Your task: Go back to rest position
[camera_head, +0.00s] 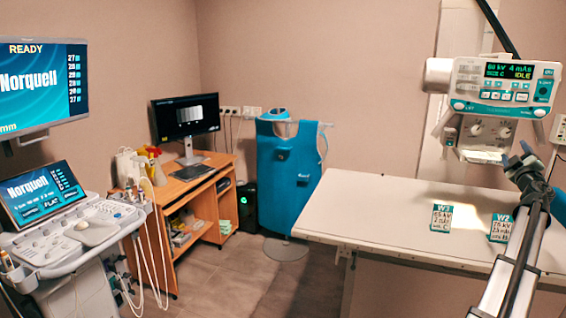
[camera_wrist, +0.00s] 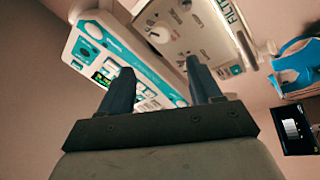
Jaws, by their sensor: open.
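My gripper (camera_head: 518,160) is at the right in the head view, at the end of my raised arm, just below the X-ray unit's panel (camera_head: 502,108). In the wrist view my gripper (camera_wrist: 160,80) has its two dark fingers apart, with nothing between them. Behind the fingers the wrist view shows the white and teal control panel (camera_wrist: 150,92) and the grey collimator housing with a knob (camera_wrist: 157,35). The panel display in the head view reads 60 kV, 4 mAs and IDLE. I cannot tell whether the fingertips touch the unit.
A white table (camera_head: 375,200) spans the right, bearing the W3 card (camera_head: 440,216) and the W2 card (camera_head: 501,228). A blue apron (camera_head: 284,170) hangs on a stand. A wooden desk (camera_head: 190,190) with a monitor and an ultrasound console (camera_head: 85,235) stand left. Floor between is clear.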

